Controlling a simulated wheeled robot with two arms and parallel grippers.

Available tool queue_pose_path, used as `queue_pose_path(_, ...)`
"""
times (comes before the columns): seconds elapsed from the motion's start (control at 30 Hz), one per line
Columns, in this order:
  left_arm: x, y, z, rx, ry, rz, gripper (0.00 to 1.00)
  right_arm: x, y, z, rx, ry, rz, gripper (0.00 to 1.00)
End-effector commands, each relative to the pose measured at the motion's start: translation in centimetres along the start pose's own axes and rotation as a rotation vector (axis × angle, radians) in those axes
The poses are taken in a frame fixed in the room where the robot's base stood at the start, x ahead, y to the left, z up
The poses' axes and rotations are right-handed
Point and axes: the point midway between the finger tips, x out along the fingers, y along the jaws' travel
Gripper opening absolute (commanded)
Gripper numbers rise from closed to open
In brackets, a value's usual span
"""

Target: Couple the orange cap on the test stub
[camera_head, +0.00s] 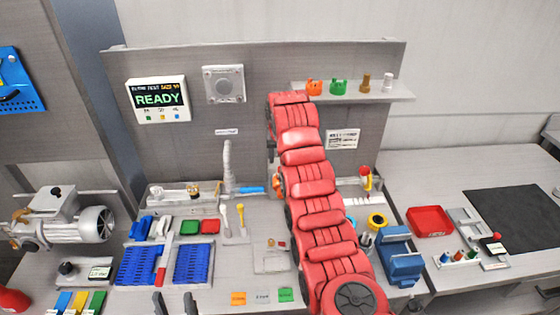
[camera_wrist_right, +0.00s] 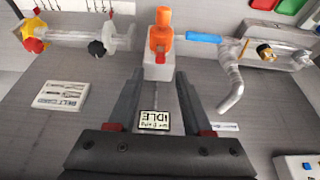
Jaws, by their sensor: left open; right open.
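An orange cap (camera_head: 314,88) stands upright on the wall shelf, left of a green one. In the right wrist view an orange fitting (camera_wrist_right: 162,35) stands on a pale block (camera_wrist_right: 159,66); it also shows in the head view (camera_head: 277,184), partly behind my red right arm. I cannot tell whether this is the test stub. My right gripper (camera_wrist_right: 158,76) is open, its fingers apart on either side of the block, with nothing visible held; the arm hides it in the head view. My left gripper (camera_head: 174,303) is open and empty at the bottom edge, below the blue racks.
The shelf (camera_head: 405,92) also holds a green cap (camera_head: 338,87), a brown and a white piece. A blue-tipped pipe (camera_wrist_right: 204,38) and a yellow-red valve (camera_wrist_right: 35,35) flank the orange fitting. Blue racks (camera_head: 193,263) and a blue vise-like block (camera_head: 401,262) crowd the bench.

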Motion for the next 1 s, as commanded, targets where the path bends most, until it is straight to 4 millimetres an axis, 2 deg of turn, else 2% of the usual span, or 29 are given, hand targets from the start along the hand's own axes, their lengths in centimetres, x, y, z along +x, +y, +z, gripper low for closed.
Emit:
queue_pose_path(0.03, 1.1, -0.1, -0.2, 0.000, 0.000, 0.000, 0.50, 0.8, 0.0, 0.1, -0.001, -0.007, 0.001, 0.50)
queue_pose_path(0.2, 2.0, -0.1, -0.3, 0.000, 0.000, 0.000, 0.50, 3.5, 0.0, 0.1, 0.000, -0.006, 0.000, 0.50)
queue_pose_path(0.43, 2.8, -0.1, -0.5, 0.000, 0.000, 0.000, 0.50, 5.3, 0.1, -0.2, 0.005, -0.004, -0.001, 0.50)
queue_pose_path(0.7, 3.3, -0.2, -0.6, 0.000, 0.000, 0.000, 0.50, 6.5, 0.0, 0.0, 0.000, 0.000, 0.000, 0.50)
queue_pose_path(1.0, 3.3, -0.2, -0.6, 0.000, 0.000, 0.000, 0.50, 6.6, 0.0, -0.1, 0.000, 0.003, 0.000, 0.50)
